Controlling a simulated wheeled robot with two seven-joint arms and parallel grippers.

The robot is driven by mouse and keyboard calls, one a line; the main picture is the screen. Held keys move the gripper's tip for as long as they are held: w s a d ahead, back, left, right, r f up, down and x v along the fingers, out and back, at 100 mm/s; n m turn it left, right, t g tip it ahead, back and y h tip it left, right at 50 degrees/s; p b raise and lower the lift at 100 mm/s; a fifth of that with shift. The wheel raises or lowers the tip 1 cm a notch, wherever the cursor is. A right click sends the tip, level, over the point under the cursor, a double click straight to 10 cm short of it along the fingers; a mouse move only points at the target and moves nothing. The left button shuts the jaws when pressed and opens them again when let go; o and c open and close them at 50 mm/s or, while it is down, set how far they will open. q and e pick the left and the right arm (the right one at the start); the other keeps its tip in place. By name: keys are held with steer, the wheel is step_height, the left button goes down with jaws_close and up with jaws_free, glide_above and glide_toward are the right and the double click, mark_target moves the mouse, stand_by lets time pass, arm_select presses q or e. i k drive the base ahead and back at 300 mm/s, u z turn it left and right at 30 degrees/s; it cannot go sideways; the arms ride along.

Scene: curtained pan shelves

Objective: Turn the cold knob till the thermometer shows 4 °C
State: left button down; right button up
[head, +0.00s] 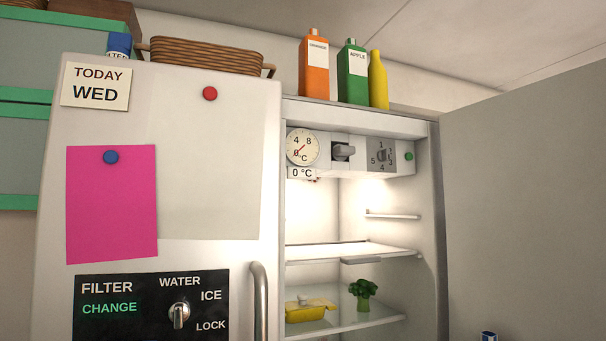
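The thermometer (302,146) is a round white dial at the top left inside the open fridge compartment. Neither of my grippers is in view.
A grey fitting (343,152) sits between thermometer and knob; a green round spot (409,156) is right of it. The open door (525,200) bounds the right, the handle (259,300) the left. Below are shelves (350,250), a yellow dish (308,311) and broccoli (363,293).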

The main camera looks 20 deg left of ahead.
mark_target(384, 154)
steer(key=k, duration=1.15)
steer(key=z, duration=1.2)
steer(key=i, duration=1.55)
steer(key=u, duration=0.55)
